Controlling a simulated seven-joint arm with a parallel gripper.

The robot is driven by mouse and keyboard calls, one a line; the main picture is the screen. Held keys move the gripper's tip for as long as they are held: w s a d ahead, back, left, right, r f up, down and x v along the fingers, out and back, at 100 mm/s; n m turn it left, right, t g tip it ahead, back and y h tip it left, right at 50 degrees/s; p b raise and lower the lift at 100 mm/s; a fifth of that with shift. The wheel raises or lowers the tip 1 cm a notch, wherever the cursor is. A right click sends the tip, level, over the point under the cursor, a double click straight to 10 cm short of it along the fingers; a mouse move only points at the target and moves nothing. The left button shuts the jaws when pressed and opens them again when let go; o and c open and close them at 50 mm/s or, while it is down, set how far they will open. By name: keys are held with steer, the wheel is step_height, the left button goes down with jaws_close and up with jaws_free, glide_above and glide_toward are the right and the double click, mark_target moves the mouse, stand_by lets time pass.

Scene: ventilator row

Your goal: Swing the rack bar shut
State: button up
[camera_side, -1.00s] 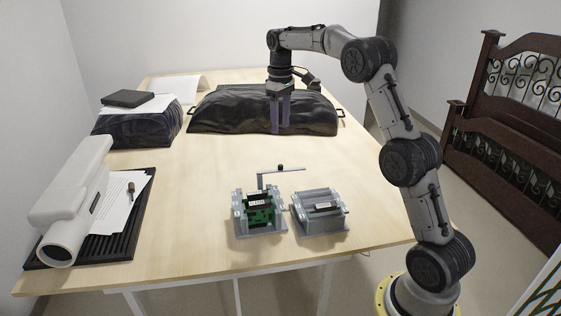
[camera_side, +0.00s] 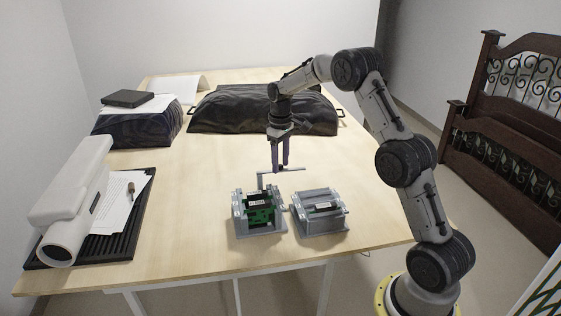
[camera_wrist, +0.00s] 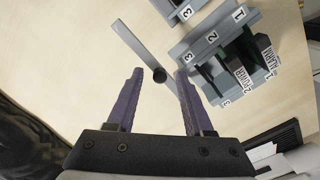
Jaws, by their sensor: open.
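The grey rack bar (camera_side: 292,171) sticks out to the right from a post at the back of the left rack (camera_side: 259,213). The rack holds green circuit boards, with labels reading ALARM and POWER in the wrist view. In the wrist view the knob lies between and just beyond the fingertips (camera_wrist: 160,72). I cannot tell whether either finger touches it.
A second grey rack (camera_side: 320,213) stands just right of the first. A black bag (camera_side: 225,112) lies behind my gripper. A white device (camera_side: 72,195) and papers on a black tray (camera_side: 120,240) are at left. The middle of the table is clear.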

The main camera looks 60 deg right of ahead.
jaws_close()
steer(key=shift+r, duration=0.1)
stand_by(1.3)
